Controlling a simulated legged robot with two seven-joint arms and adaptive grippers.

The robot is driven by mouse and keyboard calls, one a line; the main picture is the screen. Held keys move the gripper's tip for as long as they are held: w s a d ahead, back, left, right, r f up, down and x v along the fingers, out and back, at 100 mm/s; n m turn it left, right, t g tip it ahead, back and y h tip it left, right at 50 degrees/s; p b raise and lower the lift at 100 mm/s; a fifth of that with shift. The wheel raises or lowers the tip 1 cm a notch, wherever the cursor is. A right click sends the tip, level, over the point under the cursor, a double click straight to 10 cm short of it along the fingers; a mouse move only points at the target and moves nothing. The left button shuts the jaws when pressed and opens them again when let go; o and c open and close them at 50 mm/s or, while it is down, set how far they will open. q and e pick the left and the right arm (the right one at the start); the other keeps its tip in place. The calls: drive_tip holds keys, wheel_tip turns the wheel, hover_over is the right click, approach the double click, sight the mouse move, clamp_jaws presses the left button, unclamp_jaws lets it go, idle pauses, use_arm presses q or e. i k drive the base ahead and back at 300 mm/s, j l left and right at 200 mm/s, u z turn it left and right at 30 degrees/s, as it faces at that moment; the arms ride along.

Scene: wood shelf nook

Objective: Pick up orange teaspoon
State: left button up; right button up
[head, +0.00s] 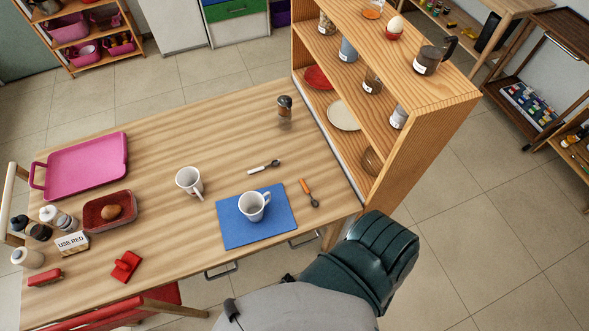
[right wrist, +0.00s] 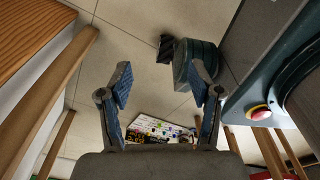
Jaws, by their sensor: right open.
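An orange-handled teaspoon (head: 309,192) lies flat on the wooden table, just right of the blue mat (head: 268,230). Its handle points up-left and its dark bowl down-right. A second spoon with a white handle (head: 264,166) lies further back, above the mat. My right gripper (right wrist: 160,80) is open and empty in the right wrist view, with its fingers spread over the floor, away from the teaspoon. It does not show in the head view; only part of my dark arm is in the lower right there. My left gripper is not in view.
A white mug (head: 252,207) stands on the mat and another mug (head: 188,181) to its left. A pepper shaker (head: 284,108) stands near the wooden shelf unit (head: 448,93), which rises at the table's right end. A pink tray (head: 85,166) lies far left.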

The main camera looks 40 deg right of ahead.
sight(314, 204)
drive_tip(key=z, duration=1.7)
